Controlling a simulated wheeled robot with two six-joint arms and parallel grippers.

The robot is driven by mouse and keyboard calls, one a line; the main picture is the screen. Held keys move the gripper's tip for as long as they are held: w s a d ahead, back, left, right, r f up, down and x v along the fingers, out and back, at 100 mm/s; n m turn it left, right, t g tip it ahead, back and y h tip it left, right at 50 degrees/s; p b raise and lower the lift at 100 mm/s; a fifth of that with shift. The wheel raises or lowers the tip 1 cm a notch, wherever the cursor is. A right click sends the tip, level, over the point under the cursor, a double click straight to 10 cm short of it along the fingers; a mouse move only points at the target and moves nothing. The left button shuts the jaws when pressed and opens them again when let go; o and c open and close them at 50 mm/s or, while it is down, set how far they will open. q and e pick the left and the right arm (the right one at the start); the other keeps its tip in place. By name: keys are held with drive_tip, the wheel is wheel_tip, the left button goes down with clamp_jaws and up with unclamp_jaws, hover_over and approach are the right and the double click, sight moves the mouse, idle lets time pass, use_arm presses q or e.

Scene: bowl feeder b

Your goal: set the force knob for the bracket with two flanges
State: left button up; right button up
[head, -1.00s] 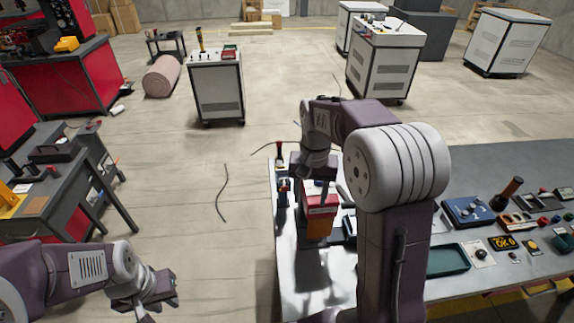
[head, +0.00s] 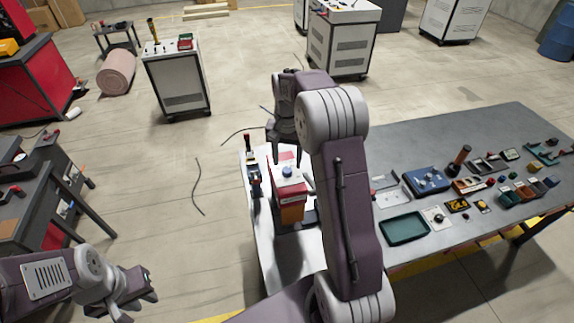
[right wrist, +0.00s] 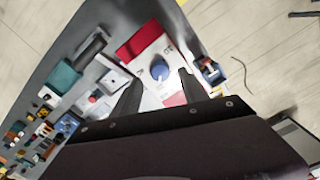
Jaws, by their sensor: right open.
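The blue force knob (head: 287,172) sits on the white top face of a red and white press-like machine (head: 291,213) at the left end of the table. In the right wrist view the knob (right wrist: 160,73) stands on a white panel with printed marks too small to read. My right gripper (right wrist: 158,88) is open; its two dark fingers lie either side of the knob in the picture, with visible gaps. In the head view my right gripper (head: 286,147) is just beyond the knob, partly hidden. My left gripper (head: 146,289) is low at left, away from the table. I cannot identify the two-flange bracket.
The grey table (head: 450,140) carries a green tray (head: 404,228), a blue box (head: 428,179) and several small parts to the right. Floor left of the table is mostly open, with a cable (head: 197,185).

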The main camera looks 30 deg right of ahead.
sight(287, 169)
drive_tip(key=shift+f, duration=1.8)
clamp_jaws()
